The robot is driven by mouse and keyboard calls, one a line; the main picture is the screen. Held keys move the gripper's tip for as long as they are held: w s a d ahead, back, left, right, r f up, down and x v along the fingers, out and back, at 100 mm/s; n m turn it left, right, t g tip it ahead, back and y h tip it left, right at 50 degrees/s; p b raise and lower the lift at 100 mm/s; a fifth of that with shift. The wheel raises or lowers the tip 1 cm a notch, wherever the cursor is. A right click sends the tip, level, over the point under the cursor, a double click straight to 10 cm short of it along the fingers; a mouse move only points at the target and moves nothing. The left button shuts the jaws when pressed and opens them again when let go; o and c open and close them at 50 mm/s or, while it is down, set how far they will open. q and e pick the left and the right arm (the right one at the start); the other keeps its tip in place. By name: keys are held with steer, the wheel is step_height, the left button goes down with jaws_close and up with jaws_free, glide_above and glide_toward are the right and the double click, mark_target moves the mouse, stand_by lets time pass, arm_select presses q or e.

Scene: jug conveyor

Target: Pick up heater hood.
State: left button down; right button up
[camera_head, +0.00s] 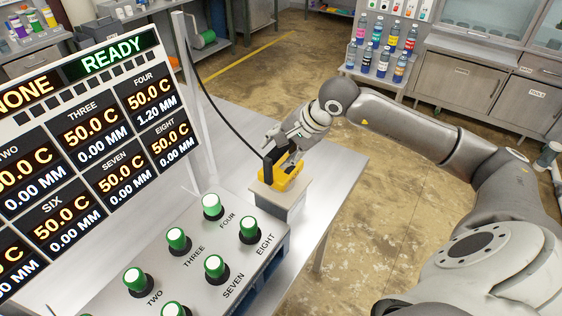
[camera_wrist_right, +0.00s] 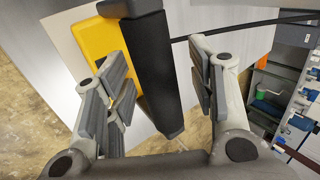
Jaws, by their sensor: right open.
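The heater hood (camera_head: 283,178), yellow with a black handle, sits on a pale block at the end of the metal table. My right gripper (camera_head: 286,148) is at the hood from above and behind. In the right wrist view, the black handle (camera_wrist_right: 153,80) stands between the two spread fingers of the right gripper (camera_wrist_right: 158,72), with the yellow body (camera_wrist_right: 98,42) beyond it on the left. The right finger is visibly apart from the handle; I cannot tell whether the left finger touches it. My left gripper is out of view.
A panel with several green-lit knobs (camera_head: 214,266) stands in front of the block. A display board (camera_head: 95,140) rises on the left beside a metal post (camera_head: 186,90). A black cable (camera_head: 222,105) runs to the hood. The table behind the block (camera_head: 235,125) is clear.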

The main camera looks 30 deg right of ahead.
steer(key=shift+c, duration=0.4)
jaws_close()
stand_by(0.4)
